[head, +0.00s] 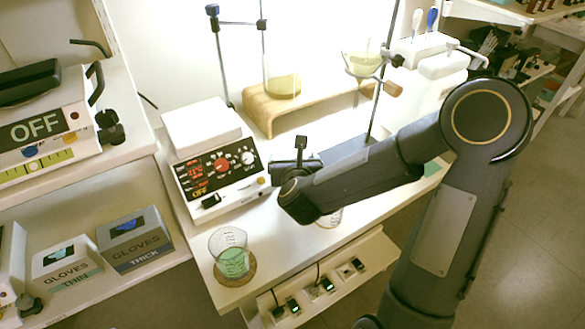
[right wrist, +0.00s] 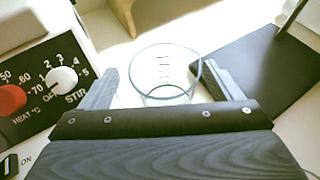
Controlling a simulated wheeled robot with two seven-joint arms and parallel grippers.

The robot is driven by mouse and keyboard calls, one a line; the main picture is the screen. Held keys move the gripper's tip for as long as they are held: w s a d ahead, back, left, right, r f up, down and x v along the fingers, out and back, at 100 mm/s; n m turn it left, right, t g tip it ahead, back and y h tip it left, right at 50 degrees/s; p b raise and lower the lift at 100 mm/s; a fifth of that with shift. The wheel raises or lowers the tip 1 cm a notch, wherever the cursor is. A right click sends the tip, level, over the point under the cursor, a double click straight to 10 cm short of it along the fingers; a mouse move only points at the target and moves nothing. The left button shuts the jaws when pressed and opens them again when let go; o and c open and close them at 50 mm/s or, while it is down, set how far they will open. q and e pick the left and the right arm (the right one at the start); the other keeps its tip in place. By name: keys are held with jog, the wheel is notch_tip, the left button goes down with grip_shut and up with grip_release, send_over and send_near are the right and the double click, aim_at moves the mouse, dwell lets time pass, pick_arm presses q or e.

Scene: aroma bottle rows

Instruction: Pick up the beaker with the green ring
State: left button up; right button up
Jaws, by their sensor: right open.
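A clear glass beaker (right wrist: 166,75) with dark graduation marks stands between the two spread fingers of my right gripper (right wrist: 160,66) in the right wrist view. The gripper is open, with one finger on each side, and I cannot tell whether either touches the glass. In the head view the right wrist and forearm hide most of this area; only a bit of glass (head: 330,218) shows below the arm. Another beaker (head: 232,262) holding green liquid stands on a round cork coaster at the front left. My left gripper is not in view.
A hotplate stirrer (head: 215,165) is left of the gripper. A dark stand base (right wrist: 262,80) lies close on the right. A wooden riser (head: 262,112) with a flask stands behind. Glove boxes (head: 135,240) sit on the left shelf. Bare white tabletop shows at the front.

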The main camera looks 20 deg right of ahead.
aim_at(294, 153)
jog(key=x, duration=0.3)
jog(key=shift+w+d+f, duration=0.2)
jog(key=shift+w+d, duration=0.05)
jog(key=shift+d, duration=0.1)
jog(key=c, duration=1.1)
